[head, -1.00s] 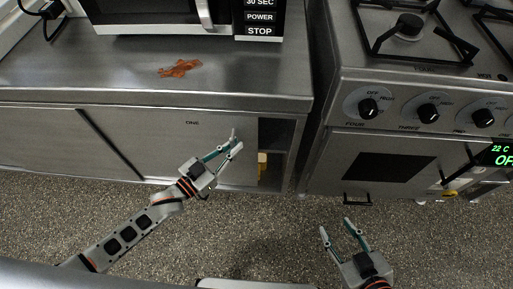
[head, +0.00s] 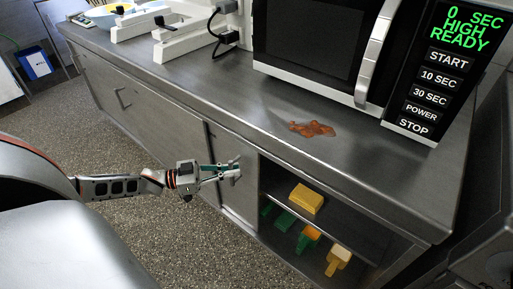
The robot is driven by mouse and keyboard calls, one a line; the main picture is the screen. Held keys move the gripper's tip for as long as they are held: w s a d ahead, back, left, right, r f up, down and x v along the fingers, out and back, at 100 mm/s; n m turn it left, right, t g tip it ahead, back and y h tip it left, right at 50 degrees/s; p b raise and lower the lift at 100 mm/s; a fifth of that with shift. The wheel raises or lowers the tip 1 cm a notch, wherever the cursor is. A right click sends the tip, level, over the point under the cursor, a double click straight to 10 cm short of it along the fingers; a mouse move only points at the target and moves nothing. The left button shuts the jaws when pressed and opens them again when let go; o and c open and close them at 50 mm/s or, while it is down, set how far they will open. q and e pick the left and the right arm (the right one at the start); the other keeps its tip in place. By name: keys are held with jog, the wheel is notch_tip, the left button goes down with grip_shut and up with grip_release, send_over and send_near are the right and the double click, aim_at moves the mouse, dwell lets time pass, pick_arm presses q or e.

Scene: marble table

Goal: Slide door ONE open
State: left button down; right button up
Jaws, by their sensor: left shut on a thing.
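Door ONE (head: 233,200) is a grey metal sliding panel in the cabinet front under the counter. It stands well to the left, and a wide opening shows to its right. My left gripper (head: 236,171) is at the upper part of this door, its fingers shut on it; the exact grip point is small and partly hidden by the fingers. The label on the door is not readable here. My right gripper is out of view.
The opening shows a shelf (head: 345,215) with a yellow block (head: 306,198) and several green and yellow items below. Speckled floor lies in front.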

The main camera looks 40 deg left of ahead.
pick_arm(q)
jog(key=a+b, duration=0.1)
jog(key=a, duration=0.3)
jog(key=shift+a, duration=0.4)
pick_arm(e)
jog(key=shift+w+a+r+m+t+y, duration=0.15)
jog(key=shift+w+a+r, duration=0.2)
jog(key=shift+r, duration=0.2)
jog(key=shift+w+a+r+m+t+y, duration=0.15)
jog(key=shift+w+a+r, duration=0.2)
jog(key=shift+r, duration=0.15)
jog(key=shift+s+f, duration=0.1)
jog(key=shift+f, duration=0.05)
pick_arm(q)
jog(key=c, duration=2.1)
grip_release()
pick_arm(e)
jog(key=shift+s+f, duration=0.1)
pick_arm(q)
jog(key=v, duration=1.2)
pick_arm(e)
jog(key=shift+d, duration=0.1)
